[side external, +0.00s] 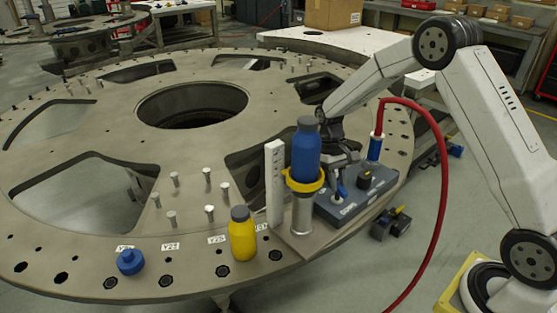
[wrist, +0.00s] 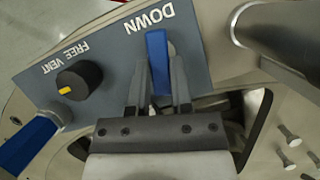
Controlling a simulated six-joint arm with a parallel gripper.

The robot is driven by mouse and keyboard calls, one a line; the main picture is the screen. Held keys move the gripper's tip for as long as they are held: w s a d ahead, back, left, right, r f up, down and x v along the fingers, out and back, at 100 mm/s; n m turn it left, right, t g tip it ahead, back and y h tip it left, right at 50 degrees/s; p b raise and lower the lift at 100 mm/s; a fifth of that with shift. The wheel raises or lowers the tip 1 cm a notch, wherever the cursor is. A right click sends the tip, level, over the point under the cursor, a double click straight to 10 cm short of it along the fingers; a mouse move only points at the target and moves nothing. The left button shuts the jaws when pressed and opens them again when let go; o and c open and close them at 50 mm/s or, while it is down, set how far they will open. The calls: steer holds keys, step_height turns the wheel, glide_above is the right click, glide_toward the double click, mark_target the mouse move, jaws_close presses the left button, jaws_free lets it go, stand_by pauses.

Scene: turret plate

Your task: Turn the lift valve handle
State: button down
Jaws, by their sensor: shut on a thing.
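The lift valve handle (wrist: 157,55) is a blue lever on a grey control box (wrist: 105,28), beside the printed word DOWN in the wrist view. My gripper (wrist: 159,82) is shut on it, one finger on each side. In the side external view the blue handle (side external: 341,188) shows low on the box (side external: 350,207), with my gripper (side external: 341,171) over it. The blue bottle partly hides my gripper there.
A blue bottle (side external: 306,155) sits in a yellow ring (side external: 303,183) close beside my gripper. A black knob (wrist: 79,80) marked FREE VENT and a blue hose fitting (side external: 375,147) with a red hose (side external: 443,170) are on the box. A yellow bottle (side external: 243,240) stands on the plate.

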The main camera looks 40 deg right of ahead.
steer(key=shift+a+n+h, duration=0.1)
steer(key=shift+n+h, duration=0.5)
steer(key=shift+n, duration=0.7)
steer(key=c, duration=0.5)
jaws_free()
steer(key=shift+v, duration=3.95)
